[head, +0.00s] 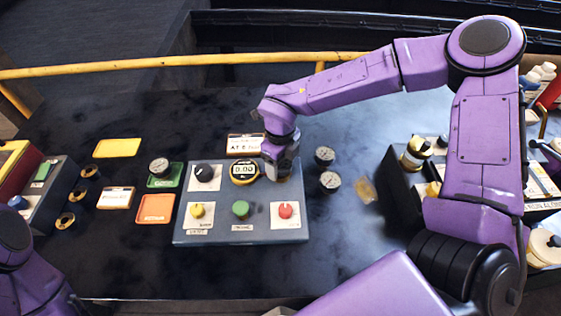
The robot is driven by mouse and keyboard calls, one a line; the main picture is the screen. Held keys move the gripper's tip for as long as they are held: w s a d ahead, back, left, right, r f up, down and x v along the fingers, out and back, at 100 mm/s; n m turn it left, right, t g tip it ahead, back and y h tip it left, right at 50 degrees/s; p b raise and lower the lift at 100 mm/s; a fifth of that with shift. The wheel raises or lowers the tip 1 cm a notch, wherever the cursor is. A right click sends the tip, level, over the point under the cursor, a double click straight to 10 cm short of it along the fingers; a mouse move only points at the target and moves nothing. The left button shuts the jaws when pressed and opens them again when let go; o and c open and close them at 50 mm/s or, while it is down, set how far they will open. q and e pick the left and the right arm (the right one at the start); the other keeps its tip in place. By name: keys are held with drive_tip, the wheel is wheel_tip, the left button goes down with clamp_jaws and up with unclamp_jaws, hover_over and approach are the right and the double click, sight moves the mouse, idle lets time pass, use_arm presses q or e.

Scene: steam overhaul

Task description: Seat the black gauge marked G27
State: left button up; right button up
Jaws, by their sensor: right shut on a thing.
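My right gripper (283,170) reaches over the upper right of the blue-grey panel (222,238), pointing down. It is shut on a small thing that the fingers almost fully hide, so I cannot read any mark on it. I cannot tell whether that thing touches the panel. No G27 mark is readable anywhere. My left arm shows at the lower left, but its gripper is out of view.
The panel also has a black knob (204,173), a yellow knob (197,210), a green knob (240,209) and a red knob (286,211). White-faced gauges (325,156) (330,181) stand right of it. Another gauge (159,166) stands left on a green tray (164,182). The front table is clear.

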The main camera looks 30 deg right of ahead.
drive_tip(key=shift+f, duration=0.15)
drive_tip(key=o, duration=1.4)
wheel_tip(320, 180, up, 7)
drive_tip(key=p, duration=0.6)
drive_tip(key=shift+f+p, duration=0.15)
drive_tip(key=shift+p, duration=0.2)
drive_tip(key=shift+f, duration=0.1)
